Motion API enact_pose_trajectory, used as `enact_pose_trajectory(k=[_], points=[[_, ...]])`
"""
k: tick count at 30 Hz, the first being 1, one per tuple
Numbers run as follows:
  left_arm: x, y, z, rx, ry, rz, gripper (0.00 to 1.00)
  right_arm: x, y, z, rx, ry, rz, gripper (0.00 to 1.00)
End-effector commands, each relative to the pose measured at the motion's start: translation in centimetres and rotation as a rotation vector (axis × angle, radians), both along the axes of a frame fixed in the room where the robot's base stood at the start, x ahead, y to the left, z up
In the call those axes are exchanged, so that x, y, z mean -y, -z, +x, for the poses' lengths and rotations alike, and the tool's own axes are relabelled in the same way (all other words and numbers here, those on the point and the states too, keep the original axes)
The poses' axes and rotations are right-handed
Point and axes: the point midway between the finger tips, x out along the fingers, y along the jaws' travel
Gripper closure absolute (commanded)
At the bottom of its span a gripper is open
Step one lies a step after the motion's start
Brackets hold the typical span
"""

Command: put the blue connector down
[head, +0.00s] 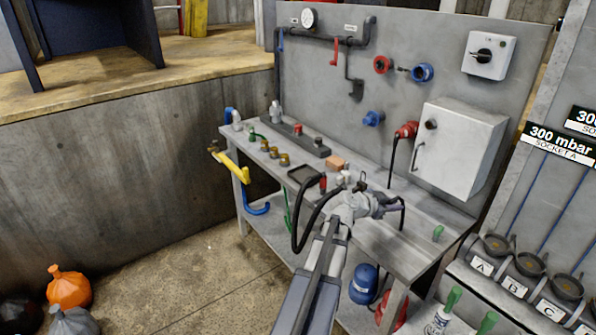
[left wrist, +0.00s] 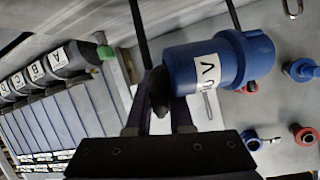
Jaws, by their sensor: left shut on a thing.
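The blue connector (left wrist: 235,60), a thick cylinder with a wide collar and a white label, is large in the left wrist view, at the tips of my left gripper (left wrist: 160,110). The gripper is shut on its dark end. In the head view my left gripper (head: 357,203) is over the front part of the grey workbench (head: 400,245); the connector cannot be made out clearly there. Whether it touches the bench cannot be told. My right gripper is not in view.
The back panel (head: 340,85) carries a blue socket (head: 423,72), a red socket (head: 383,64) and a grey cabinet (head: 460,150). A black tray (head: 304,174) and an orange block (head: 335,162) lie on the bench. Labelled holders (head: 530,264) stand at right. The bench's right end is mostly clear.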

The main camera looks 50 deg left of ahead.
Motion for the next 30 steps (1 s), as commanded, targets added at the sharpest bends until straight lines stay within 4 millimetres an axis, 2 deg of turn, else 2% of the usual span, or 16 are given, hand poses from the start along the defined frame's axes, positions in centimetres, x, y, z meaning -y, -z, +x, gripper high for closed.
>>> enact_pose_trajectory(k=[1,2,6,16,20,27,30], points=[[-1.4,-0.3,0.7,0.003,-0.028,0.0,1.0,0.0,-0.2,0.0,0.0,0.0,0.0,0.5],[-1.9,-0.4,0.9,0.006,-0.043,-0.001,1.0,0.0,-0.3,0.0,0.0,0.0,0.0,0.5],[-3.2,-0.5,1.3,0.01,-0.078,0.001,1.0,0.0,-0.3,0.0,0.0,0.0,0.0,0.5],[-3.2,0.0,1.3,0.011,-0.081,0.0,1.0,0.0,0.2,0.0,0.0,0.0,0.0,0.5],[-3.2,1.4,1.3,0.011,-0.08,0.001,1.0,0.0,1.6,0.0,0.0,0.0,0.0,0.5],[-3.2,5.2,1.3,0.011,-0.08,0.001,1.0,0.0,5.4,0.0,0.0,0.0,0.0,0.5],[-3.2,5.9,1.3,0.011,-0.08,0.001,1.0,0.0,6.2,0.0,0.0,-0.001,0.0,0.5]])
